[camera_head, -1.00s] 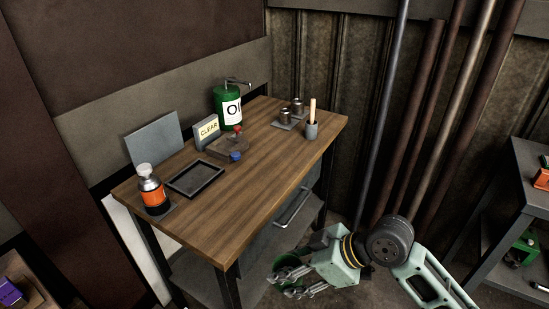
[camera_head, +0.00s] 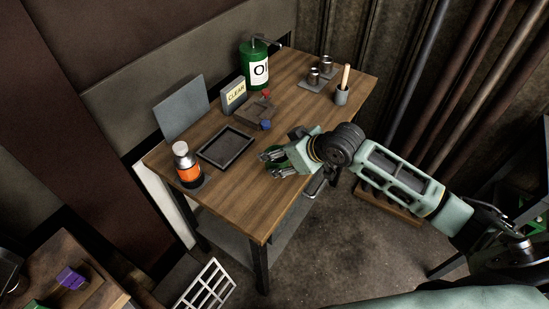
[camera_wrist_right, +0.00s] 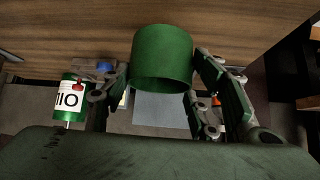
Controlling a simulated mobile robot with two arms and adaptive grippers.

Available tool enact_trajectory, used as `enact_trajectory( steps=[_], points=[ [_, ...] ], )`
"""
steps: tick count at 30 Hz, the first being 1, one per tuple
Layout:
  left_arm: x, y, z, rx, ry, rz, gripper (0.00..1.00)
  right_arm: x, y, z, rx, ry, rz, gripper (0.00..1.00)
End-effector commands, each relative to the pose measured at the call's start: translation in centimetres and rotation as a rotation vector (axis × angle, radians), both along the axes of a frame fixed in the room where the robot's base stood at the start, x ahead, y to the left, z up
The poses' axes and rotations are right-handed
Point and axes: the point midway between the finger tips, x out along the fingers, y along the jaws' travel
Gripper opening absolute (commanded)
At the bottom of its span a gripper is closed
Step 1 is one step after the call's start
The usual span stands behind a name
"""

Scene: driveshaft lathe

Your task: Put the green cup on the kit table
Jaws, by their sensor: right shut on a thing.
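The green cup (camera_wrist_right: 162,58) is between the two fingers of my right gripper (camera_wrist_right: 165,75), which is shut on it in the right wrist view. In the head view my right gripper (camera_head: 270,157) reaches in from the right over the front part of the wooden-topped table (camera_head: 222,204), and its fingers mostly hide the cup. I cannot tell how far the cup is above the wood. My left gripper is not in view.
Bare wood lies in front of the tray and at the right.

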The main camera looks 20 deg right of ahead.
Motion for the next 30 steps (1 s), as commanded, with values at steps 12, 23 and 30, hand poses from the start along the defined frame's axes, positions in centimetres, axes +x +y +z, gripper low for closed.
enact_trajectory(
  steps=[12, 23, 30],
  points=[
    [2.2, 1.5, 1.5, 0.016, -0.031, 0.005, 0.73, 1.9, 1.1, -3.8, 0.000, 0.003, 0.000, 0.23],
    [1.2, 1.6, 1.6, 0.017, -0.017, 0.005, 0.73, 2.0, 1.1, -5.4, -0.001, -0.002, 0.001, 0.23],
    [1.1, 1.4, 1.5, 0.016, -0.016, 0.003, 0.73, 1.9, 1.1, -5.7, -0.001, -0.002, 0.001, 0.60]
  ],
)
